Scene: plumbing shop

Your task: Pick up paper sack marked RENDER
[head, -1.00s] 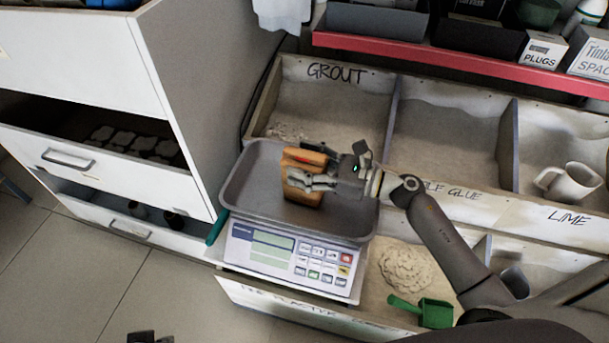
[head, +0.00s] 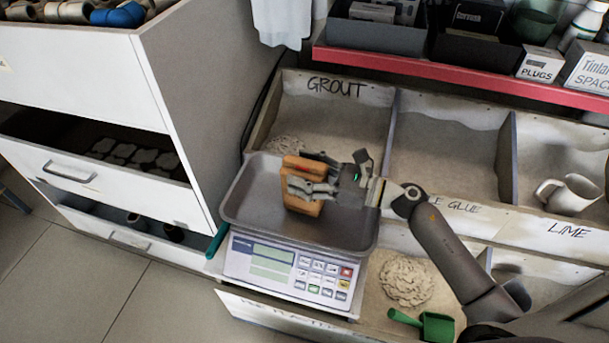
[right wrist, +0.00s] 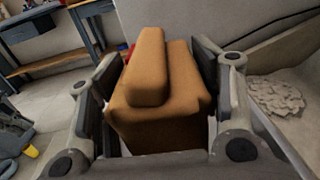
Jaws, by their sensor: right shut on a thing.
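An orange-brown paper sack (head: 301,206) with a folded top is at the scale's metal pan (head: 340,238). My right gripper (head: 312,185) reaches in from the right and is shut on the sack. In the right wrist view the sack (right wrist: 160,92) fills the space between the two fingers (right wrist: 158,100). No RENDER marking is readable on the faces that show. I cannot tell whether the sack's bottom touches the pan. My left gripper is not in view.
The weighing scale (head: 285,272) stands before bins marked GROUT (head: 337,88) and LIME (head: 568,232). A white jug (head: 570,194) and a green scoop (head: 436,326) lie in bins. A drawer cabinet (head: 185,110) stands left; a red-edged shelf (head: 450,70) runs above.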

